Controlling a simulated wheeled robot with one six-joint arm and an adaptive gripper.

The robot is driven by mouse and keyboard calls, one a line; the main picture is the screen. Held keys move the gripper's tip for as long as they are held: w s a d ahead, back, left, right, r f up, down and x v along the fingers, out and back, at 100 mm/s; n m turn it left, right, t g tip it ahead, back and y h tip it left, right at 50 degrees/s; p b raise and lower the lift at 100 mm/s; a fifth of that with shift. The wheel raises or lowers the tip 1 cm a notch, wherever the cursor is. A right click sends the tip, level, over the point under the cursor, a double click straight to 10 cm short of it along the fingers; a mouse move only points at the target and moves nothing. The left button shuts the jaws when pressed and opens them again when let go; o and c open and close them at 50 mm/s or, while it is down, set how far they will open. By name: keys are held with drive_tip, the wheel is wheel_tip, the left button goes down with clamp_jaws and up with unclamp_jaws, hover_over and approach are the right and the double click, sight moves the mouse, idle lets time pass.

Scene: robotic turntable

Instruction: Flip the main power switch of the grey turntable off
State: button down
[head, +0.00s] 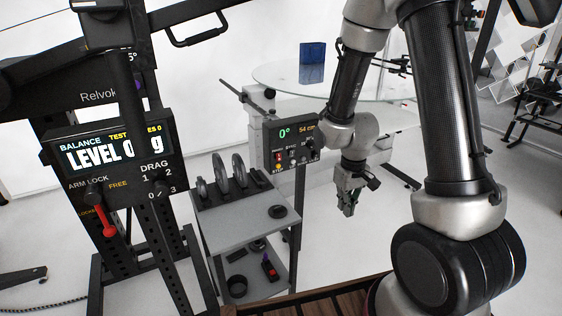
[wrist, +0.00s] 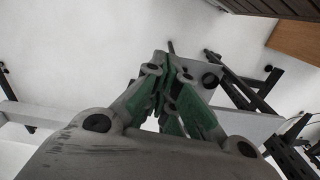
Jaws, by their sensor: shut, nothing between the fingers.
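The turntable's control panel (head: 292,147) is a dark box reading "0°" and "54 cm" in the middle of the head view. Small coloured buttons and switches sit below its display; I cannot tell which one is the main power switch. Behind it is a round glass-like disc (head: 385,88) bearing a blue block (head: 312,53). My gripper (head: 348,212) hangs to the right of and below the panel, apart from it, pointing down. It is shut and empty. In the wrist view its green-padded fingers (wrist: 168,62) are together over the floor and dark frame parts.
A grey cart (head: 245,230) with upright discs stands left of the panel. Further left is a dark balance machine (head: 110,150) with a red lever (head: 105,220). Wooden slats (head: 320,298) lie at the bottom. White floor (head: 345,250) is clear below my gripper.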

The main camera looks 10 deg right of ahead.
sight(278, 158)
drive_tip(key=w+a+f+n+t+y, duration=0.1)
drive_tip(key=w+a+f+t, duration=0.25)
drive_tip(key=w+f, duration=0.3)
drive_tip(key=w+a+f+t+y, duration=0.1)
drive_tip(key=w+a+f+t, duration=0.1)
drive_tip(key=w+f+t, duration=0.35)
drive_tip(key=w+a+r+t+y, duration=0.2)
drive_tip(key=w+r+t, duration=0.4)
drive_tip(key=w+r, duration=0.4)
drive_tip(key=shift+w+r, duration=0.2)
drive_tip(key=x, duration=1.4)
drive_tip(key=shift+a+r, duration=0.1)
